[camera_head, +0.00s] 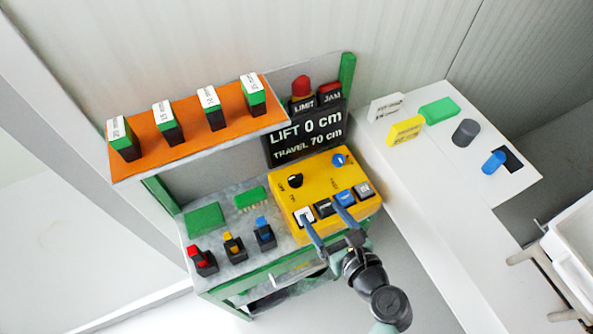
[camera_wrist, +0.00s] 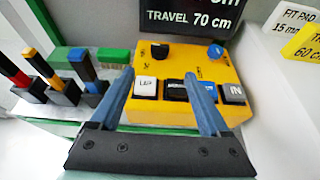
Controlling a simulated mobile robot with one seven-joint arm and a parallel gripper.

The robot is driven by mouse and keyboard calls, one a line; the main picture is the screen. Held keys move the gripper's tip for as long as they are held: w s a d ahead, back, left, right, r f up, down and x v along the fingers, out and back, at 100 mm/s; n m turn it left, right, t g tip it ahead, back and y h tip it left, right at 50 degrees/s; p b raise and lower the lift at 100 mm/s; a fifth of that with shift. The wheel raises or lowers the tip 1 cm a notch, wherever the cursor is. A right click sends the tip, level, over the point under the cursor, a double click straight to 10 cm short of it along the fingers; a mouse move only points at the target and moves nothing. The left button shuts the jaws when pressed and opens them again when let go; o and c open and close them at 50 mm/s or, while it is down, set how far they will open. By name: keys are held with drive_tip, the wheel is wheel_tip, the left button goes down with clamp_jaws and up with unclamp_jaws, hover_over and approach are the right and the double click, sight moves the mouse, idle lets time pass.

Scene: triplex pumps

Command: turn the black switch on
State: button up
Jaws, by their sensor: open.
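The black switch (camera_head: 295,181) is a round knob on the upper left of the sloped yellow control box (camera_head: 325,170). In the wrist view the black switch (camera_wrist: 160,52) shows just beyond the fingertips, roughly between them. Small lettering beside it is too small to read surely, and I cannot tell its setting. My gripper (camera_head: 320,205) is open and empty, its two blue-grey fingers reaching over the lower row of buttons. In the wrist view my gripper (camera_wrist: 159,73) has its fingers spread wide. I see no clear contact with the switch.
A blue knob (camera_head: 340,160) sits at the box's upper right. White, black, blue and grey buttons line its lower edge. Red, yellow and blue levers (camera_head: 232,246) stand to the left. An orange shelf (camera_head: 190,140) and a black display (camera_head: 305,132) rise behind.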

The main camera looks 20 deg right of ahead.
sight(297, 180)
drive_tip(key=x, duration=1.2)
drive_tip(key=shift+w, duration=0.25)
drive_tip(key=shift+a, duration=0.1)
clamp_jaws()
